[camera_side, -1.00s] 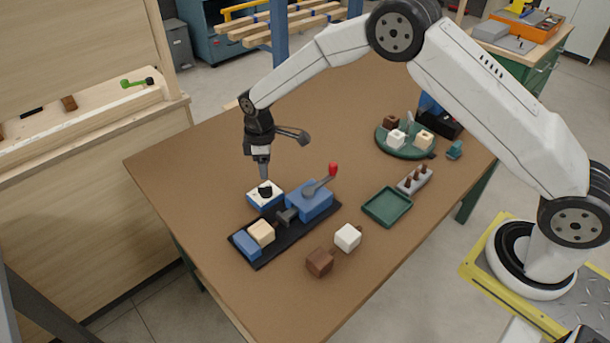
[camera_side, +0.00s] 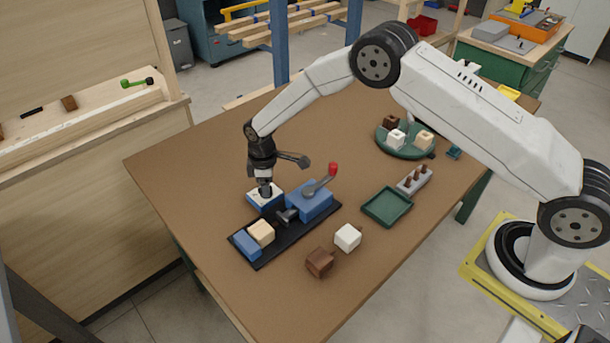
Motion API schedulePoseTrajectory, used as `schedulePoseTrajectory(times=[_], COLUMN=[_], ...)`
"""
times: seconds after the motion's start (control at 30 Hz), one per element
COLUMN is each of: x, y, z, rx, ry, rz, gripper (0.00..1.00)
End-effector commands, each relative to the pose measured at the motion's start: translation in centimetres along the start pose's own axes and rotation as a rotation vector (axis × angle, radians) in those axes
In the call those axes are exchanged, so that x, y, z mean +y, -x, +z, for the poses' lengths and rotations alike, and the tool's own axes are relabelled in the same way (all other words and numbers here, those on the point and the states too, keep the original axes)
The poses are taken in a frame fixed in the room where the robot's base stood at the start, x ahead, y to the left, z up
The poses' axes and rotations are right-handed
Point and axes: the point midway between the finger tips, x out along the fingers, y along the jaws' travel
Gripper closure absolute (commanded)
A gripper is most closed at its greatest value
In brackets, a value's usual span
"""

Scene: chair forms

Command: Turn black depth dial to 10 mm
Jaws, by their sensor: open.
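The blue box with a white top (camera_side: 255,204) sits on the table at the back of the black-based fixture. In the earlier frame a black dial shows on its white top; now my gripper (camera_side: 265,192) covers it. My gripper points down right at the dial, with its fingertips at the top of the box. The gap between the fingers is too small to make out, and I cannot tell whether they touch the dial. The dial's marks are too small to read.
Beside the box stands a blue block with a red-knobbed lever (camera_side: 332,170). The black base (camera_side: 290,237) carries a light wooden block (camera_side: 261,232). A white cube (camera_side: 347,237), a brown cube (camera_side: 319,262) and a green tray (camera_side: 370,207) lie to the right. The table's left part is clear.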

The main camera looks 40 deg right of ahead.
Motion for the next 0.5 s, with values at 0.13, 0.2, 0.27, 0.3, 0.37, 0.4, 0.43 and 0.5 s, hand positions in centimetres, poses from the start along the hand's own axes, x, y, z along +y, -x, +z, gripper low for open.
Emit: schedulePoseTrajectory(times=[0.13, 0.2, 0.27, 0.3, 0.37, 0.4, 0.43, 0.5], x=[0.00, 0.00, 0.00, 0.00, 0.00, 0.01, 0.01, 0.01], y=[0.02, 0.03, 0.03, 0.03, 0.04, 0.04, 0.04, 0.04], z=[0.00, 0.01, 0.01, 0.01, 0.01, 0.01, 0.01, 0.01], rx=[0.000, 0.000, 0.000, 0.000, 0.000, 0.000, 0.000, 0.000], ry=[0.000, 0.000, 0.000, 0.000, 0.000, -0.001, -0.002, -0.008], rz=[0.000, 0.000, 0.000, 0.000, 0.000, 0.000, 0.000, 0.000], gripper=[0.90, 1.00, 1.00, 1.00, 1.00, 1.00, 1.00, 1.00])
